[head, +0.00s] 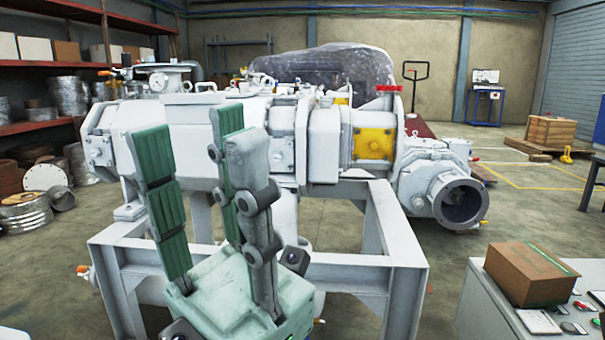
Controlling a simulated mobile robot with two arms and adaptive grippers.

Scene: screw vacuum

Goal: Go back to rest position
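My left gripper (190,152) rises from the bottom of the head view with its green-padded fingers pointing up. The fingers stand apart with nothing between them, so it is open and empty. The large white screw vacuum machine (196,120) stands behind it on a grey steel frame (350,268). The gripper hides part of the machine and the frame. A yellow panel (374,143), a red cap (389,89) and a round flanged port (461,202) show on the machine's right side. My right gripper is not in view.
A cardboard box (528,275) sits on a grey cabinet (478,312) with buttons at the lower right. Shelves (75,62) and metal drums stand at the left. A wrapped machine (330,66) is behind. A wooden crate (550,131) is at the back right. Floor is clear at the right middle.

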